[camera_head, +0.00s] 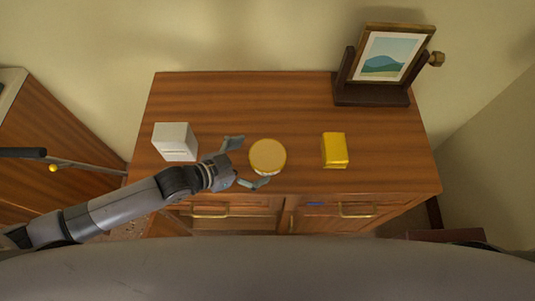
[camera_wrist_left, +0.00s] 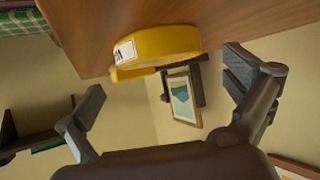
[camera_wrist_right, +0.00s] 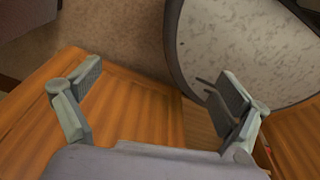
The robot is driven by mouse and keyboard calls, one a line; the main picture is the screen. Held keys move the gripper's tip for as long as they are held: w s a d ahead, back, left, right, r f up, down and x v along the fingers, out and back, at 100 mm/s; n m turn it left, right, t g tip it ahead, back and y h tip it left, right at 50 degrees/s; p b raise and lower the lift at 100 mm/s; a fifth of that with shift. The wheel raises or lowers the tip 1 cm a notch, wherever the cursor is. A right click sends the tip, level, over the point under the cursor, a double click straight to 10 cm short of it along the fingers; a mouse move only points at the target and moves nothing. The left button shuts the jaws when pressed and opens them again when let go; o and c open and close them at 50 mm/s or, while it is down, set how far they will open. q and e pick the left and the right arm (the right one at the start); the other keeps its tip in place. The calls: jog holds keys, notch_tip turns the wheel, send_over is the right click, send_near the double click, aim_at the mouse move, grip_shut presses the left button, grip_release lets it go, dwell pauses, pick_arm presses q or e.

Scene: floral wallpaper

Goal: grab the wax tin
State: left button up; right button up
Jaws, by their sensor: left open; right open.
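The wax tin looks to be the round yellow tin (camera_head: 267,156) with a paler top, standing on the wooden cabinet top (camera_head: 250,100). In the left wrist view the yellow tin (camera_wrist_left: 160,45) shows a white label on its side and lies ahead, between the lines of the fingers. My left gripper (camera_head: 248,163) is open just left of the tin, its fingers to either side of the tin's near part. I cannot tell whether they touch it. My right gripper (camera_wrist_right: 160,98) is open and empty in the right wrist view; it is not visible in the head view.
A white box (camera_head: 175,142) stands left of the left gripper. A yellow block (camera_head: 334,150) stands right of the tin. A framed picture (camera_head: 390,55) on a dark stand is at the back right. The cabinet top behind the tin is clear.

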aim_at(265, 156)
pick_arm(q)
jog(key=x, duration=0.3)
jog(key=shift+w+d+p, duration=0.2)
jog(key=shift+d+p, duration=0.15)
jog(key=shift+p, duration=0.05)
jog(key=shift+w+d+f, duration=0.15)
jog(key=shift+f, duration=0.05)
jog(key=c, duration=1.4)
pick_arm(e)
jog(key=shift+s+a+r, duration=0.15)
jog(key=shift+a+r, duration=0.2)
jog(key=shift+r, duration=0.2)
